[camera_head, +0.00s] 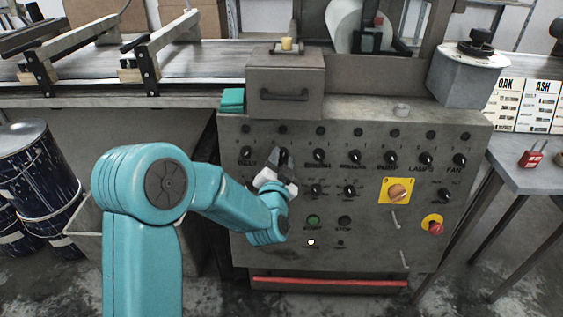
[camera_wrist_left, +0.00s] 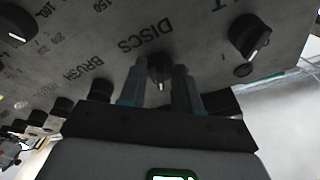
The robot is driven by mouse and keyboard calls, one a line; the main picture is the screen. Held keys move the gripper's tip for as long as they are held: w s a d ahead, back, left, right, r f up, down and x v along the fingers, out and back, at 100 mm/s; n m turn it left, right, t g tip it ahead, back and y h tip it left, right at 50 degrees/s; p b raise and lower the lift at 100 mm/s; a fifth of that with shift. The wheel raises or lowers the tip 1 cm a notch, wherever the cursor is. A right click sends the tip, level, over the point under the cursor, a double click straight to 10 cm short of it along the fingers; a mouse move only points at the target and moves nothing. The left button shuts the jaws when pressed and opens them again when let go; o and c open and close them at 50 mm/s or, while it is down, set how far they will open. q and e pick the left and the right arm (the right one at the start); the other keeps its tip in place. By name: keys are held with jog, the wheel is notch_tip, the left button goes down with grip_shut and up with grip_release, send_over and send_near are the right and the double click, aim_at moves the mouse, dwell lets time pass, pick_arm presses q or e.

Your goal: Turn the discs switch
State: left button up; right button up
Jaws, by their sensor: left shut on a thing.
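The discs switch (camera_wrist_left: 160,72) is a dark round knob with a light pointer mark on the grey control panel (camera_head: 375,235). In the left wrist view the printed word DISCS is beside it. My left gripper (camera_wrist_left: 160,92) has one finger on each side of this knob and is shut on it. The pointer mark shows between the fingers, toward the gripper body. In the head view my left gripper (camera_head: 284,164) is against the upper left of the panel and covers most of the switch. My right gripper is not in view.
The belt knob (camera_head: 246,154) is left of the gripper and the brush knob (camera_head: 319,156) is right of it. A second row of knobs lies below. A conveyor (camera_head: 190,65) runs behind.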

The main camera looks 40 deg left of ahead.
pick_arm(q)
jog(key=shift+m, duration=0.8)
jog(key=o, duration=1)
jog(key=shift+o, duration=0.2)
jog(key=b+v, duration=1.3)
jog(key=v, duration=0.3)
jog(key=shift+s, duration=0.25)
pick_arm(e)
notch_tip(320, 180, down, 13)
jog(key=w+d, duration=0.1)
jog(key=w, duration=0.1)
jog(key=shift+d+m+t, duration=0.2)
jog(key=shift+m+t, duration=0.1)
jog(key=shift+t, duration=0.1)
